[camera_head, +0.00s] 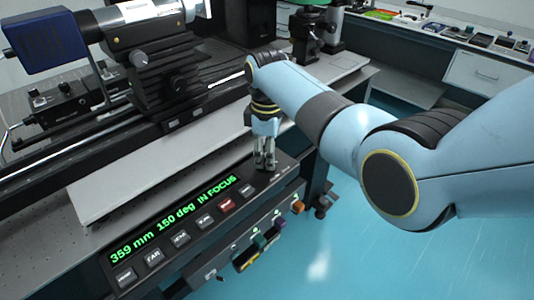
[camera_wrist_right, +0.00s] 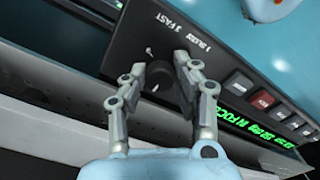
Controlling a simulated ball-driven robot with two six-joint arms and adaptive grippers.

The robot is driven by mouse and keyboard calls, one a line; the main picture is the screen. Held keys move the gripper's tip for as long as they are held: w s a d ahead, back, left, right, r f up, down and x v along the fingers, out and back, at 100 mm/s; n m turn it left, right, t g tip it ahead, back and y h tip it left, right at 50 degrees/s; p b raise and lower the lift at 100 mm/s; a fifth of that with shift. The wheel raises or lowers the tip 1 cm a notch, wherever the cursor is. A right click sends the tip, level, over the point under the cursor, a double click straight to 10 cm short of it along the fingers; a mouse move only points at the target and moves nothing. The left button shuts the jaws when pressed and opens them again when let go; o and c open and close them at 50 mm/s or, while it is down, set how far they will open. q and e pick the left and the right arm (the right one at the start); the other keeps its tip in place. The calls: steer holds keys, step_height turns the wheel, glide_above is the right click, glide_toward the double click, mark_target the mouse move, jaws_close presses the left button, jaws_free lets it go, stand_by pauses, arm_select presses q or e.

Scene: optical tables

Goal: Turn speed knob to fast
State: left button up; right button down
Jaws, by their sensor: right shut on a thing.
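The speed knob (camera_wrist_right: 160,84) is a dark round knob on the black control panel, beside white printing that reads SLOW and FAST in the right wrist view. A small pale mark shows on it, but its setting is hard to tell. My right gripper (camera_wrist_right: 163,68) has its two fingers on either side of the knob, shut on it. In the head view, my right gripper (camera_head: 264,164) points down at the far right end of the control panel (camera_head: 278,181) and hides the knob. My left gripper is in neither view.
Left of the gripper, the panel has a row of buttons, one red (camera_head: 226,205), and a green display (camera_head: 175,219) reading 359 mm, 150 deg, IN FOCUS. Behind are a grey plate (camera_head: 110,195) and dark optical equipment (camera_head: 165,85). Blue floor is open at right.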

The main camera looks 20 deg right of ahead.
steer(key=m+p, duration=0.3)
steer(key=m, duration=0.1)
steer(key=shift+r, duration=0.2)
steer(key=m+p, duration=0.1)
steer(key=m, duration=0.1)
steer(key=shift+m, duration=0.4)
steer(key=m+p, duration=0.1)
steer(key=m, duration=0.2)
steer(key=shift+f+m+p, duration=0.1)
steer(key=shift+m+p, duration=0.25)
steer(key=shift+m, duration=0.05)
steer(key=m+p, duration=0.1)
steer(key=m, duration=0.5)
steer(key=shift+a, duration=0.1)
steer(key=m, duration=0.3)
steer(key=shift+m, duration=0.4)
steer(key=shift+w+m+p, duration=0.1)
steer(key=shift+m+p, duration=0.25)
steer(key=shift+m, duration=1.45)
